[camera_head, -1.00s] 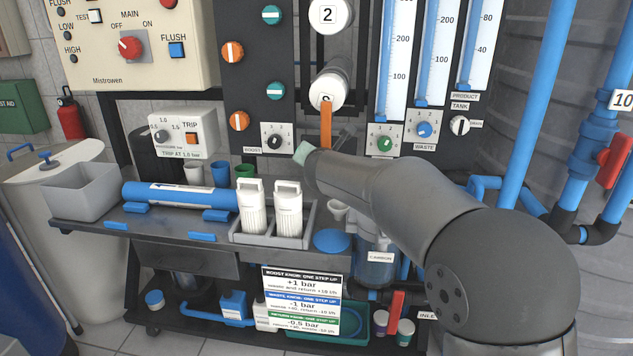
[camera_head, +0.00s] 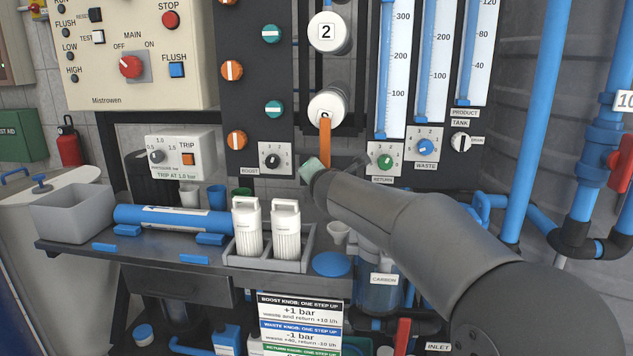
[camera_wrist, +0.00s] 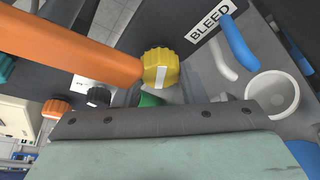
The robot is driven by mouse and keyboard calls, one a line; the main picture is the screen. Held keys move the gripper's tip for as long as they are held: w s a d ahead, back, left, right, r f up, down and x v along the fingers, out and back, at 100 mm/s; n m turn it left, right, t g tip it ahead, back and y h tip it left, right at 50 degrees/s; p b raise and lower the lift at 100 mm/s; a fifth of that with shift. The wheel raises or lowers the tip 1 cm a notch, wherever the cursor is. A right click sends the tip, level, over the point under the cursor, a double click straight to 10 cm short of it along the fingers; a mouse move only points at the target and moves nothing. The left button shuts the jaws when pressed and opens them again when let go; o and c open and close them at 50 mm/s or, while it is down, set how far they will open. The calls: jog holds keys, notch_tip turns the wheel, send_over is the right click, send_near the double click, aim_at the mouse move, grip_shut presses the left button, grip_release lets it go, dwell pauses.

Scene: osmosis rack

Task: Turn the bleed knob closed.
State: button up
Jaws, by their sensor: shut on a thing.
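The bleed knob (camera_wrist: 160,68) is yellow with a white pointer mark and shows in the wrist view, below the BLEED label (camera_wrist: 210,20). My gripper (camera_wrist: 161,84) has its grey fingers on either side of the knob and is shut on it. The mark runs roughly up and down in that picture. In the head view my gripper (camera_head: 346,163) is at the lower part of the dark panel, and the knob is hidden there.
An orange bar (camera_head: 325,142) hangs close beside my gripper and crosses the wrist view (camera_wrist: 70,45). The green return knob (camera_head: 385,161) is just right of my fingers. White filter cartridges (camera_head: 286,230) stand on the bench below. A small white cup (camera_wrist: 271,95) lies near the knob.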

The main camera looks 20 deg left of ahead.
jog(key=o, duration=0.7)
jog(key=v, duration=1.7)
jog(key=shift+s, duration=0.2)
